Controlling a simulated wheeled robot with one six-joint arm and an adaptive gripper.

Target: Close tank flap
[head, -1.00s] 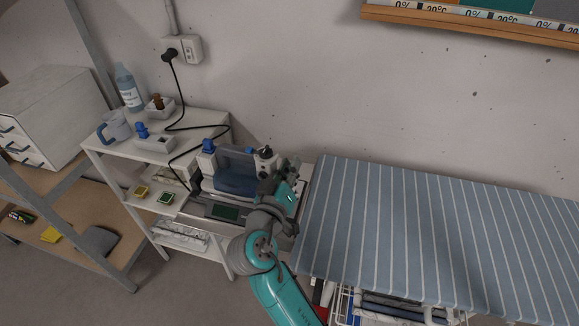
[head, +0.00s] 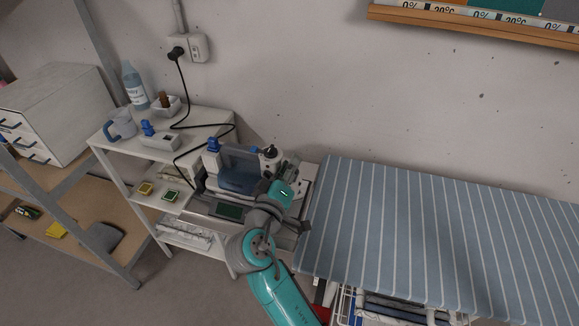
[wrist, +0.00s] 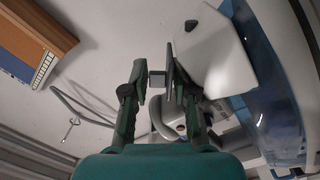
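A white machine with a translucent blue tank (head: 238,177) stands on a white surface in the middle of the head view. In the wrist view the tank (wrist: 268,108) fills the right side, beside a rounded white housing (wrist: 212,52). I cannot tell which part is the flap. My gripper (head: 288,168) is at the machine's right end, next to a white and black knob (head: 269,154). In the wrist view my gripper (wrist: 156,68) has its fingers apart. A small grey block (wrist: 157,79) shows in the gap; whether they touch it is unclear.
A striped ironing board (head: 430,235) lies close on the right. A white shelf (head: 205,119) with a mug (head: 122,125), a bottle (head: 134,88) and a black cable (head: 203,126) stands on the left. The wall is behind the machine.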

